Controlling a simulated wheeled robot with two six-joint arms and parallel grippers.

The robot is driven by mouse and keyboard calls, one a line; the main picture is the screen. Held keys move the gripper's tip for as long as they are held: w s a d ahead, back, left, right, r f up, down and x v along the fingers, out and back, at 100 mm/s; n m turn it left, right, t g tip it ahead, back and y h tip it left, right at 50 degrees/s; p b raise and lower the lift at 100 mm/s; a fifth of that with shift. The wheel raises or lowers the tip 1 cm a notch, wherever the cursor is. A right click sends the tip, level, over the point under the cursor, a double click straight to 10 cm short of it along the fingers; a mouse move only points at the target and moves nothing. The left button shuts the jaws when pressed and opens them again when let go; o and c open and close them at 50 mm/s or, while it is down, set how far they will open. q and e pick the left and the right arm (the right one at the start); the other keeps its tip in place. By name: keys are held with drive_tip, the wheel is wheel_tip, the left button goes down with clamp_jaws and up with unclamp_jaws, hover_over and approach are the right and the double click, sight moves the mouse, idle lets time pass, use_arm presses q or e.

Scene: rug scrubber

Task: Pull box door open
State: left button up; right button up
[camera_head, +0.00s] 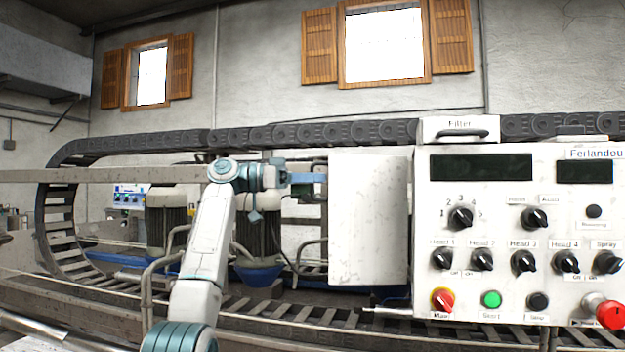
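The box is a white control panel (475,215) with black knobs, coloured buttons and dark displays, at the right of the head view. A plain, scuffed white door (368,218) stands out to the left of the panel's left edge. My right gripper is not in the view.
A rug-scrubbing machine with rails and a dark cable chain (300,133) runs behind the arm. Motors with blue bases (260,272) stand behind my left arm. A red knob (609,315) sticks out at the panel's lower right. Shuttered windows are on the back wall.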

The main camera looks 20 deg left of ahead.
use_arm(q)
drive_tip(key=b+v, duration=0.3)
drive_tip(key=v, duration=0.7)
drive_tip(key=shift+s+a, duration=0.2)
drive_tip(key=shift+a, duration=0.1)
